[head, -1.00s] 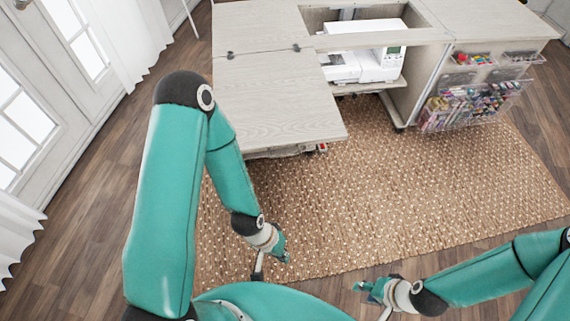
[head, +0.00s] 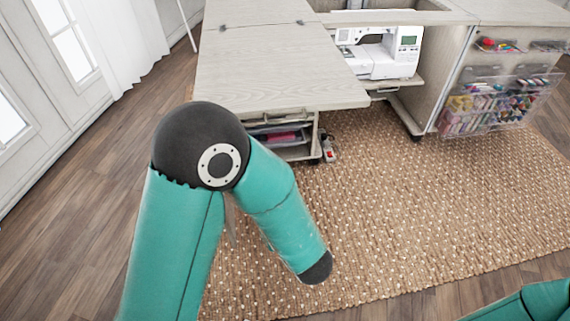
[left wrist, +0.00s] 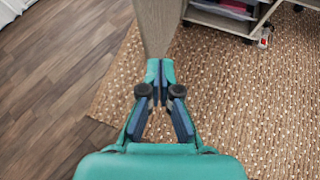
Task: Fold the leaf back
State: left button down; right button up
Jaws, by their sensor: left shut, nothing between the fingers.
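The leaf (head: 275,75) is a pale wood-grain panel lying flat and level, hinged to the cabinet top (head: 260,12) along its far edge. In the left wrist view, a narrow wood-toned panel (left wrist: 158,25), which looks like the leaf seen nearly edge-on, tapers down towards the fingertips. My left gripper (left wrist: 160,72) is shut with nothing held, its tips close to that panel's near end; I cannot tell whether they touch. In the head view the left arm's elbow stands before the leaf's near left part, and the left gripper does not show. My right gripper is out of view.
A white sewing machine (head: 380,52) sits in the cabinet right of the leaf. Clear thread bins (head: 495,105) hang on the cabinet's right. The woven rug (head: 420,210) in front is clear.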

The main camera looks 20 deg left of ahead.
pick_arm(q)
jog(key=w+d+r+m+t+b, duration=0.3)
jog(key=w+d+r+t+b, duration=0.25)
jog(key=r+t, duration=0.2)
jog(key=w+a+r, duration=0.4)
jog(key=w+a, duration=0.1)
jog(key=w, duration=0.4)
jog(key=shift+w+a+t+b, duration=0.25)
jog(key=shift+w+t+b, duration=0.1)
jog(key=shift+t+b, duration=0.1)
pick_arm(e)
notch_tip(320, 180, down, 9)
pick_arm(q)
jog(key=shift+r, duration=0.1)
